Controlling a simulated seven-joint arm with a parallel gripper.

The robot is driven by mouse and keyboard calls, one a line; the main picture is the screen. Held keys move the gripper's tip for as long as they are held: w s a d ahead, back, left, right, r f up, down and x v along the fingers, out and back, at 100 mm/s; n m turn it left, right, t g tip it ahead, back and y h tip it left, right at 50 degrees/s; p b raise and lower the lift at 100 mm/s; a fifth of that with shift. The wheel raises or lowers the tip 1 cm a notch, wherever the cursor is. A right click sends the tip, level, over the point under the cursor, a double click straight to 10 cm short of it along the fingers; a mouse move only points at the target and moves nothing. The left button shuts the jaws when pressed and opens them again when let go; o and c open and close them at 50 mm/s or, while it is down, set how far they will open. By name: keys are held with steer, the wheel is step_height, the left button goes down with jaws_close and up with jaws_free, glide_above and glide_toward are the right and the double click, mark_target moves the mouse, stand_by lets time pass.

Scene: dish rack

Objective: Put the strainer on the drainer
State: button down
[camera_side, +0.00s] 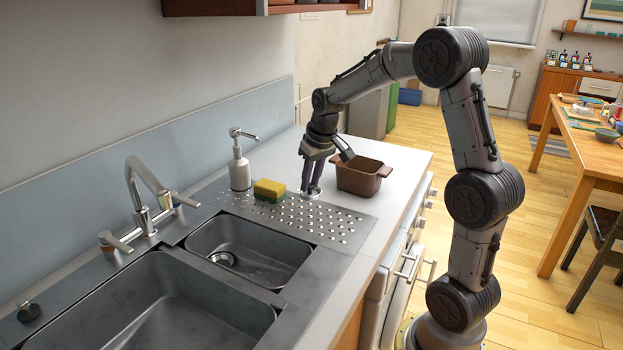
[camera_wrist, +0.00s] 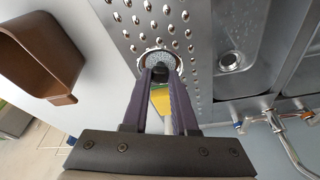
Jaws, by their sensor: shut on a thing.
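The strainer is a small round metal piece with a dark centre knob. In the side view the strainer (camera_side: 311,196) is at the far edge of the steel drainboard (camera_side: 335,233), which has rows of raised studs or holes. In the wrist view the strainer (camera_wrist: 161,56) shows at my fingertips, against the drainboard (camera_wrist: 127,37). My gripper (camera_side: 312,188) points down and is shut on the strainer's knob; its fingertips (camera_wrist: 160,73) partly hide it. I cannot tell whether the strainer touches the board. A round drain (camera_side: 222,258) is in the small basin; it also shows in the wrist view (camera_wrist: 229,61).
A brown pot (camera_side: 362,178) stands close to the right of my gripper. A yellow-green sponge (camera_side: 269,190) and a white soap dispenser (camera_side: 240,166) stand to the left. The faucet (camera_side: 145,185) rises behind the large sink (camera_side: 150,310). The drainboard's front right part is clear.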

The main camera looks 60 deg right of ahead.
mark_target(312, 191)
steer(key=shift+f, duration=2.45)
steer(key=shift+f, duration=0.1)
steer(key=shift+f, duration=0.65)
steer(key=shift+f, duration=0.2)
steer(key=c, duration=0.6)
jaws_free()
steer(key=c, duration=0.4)
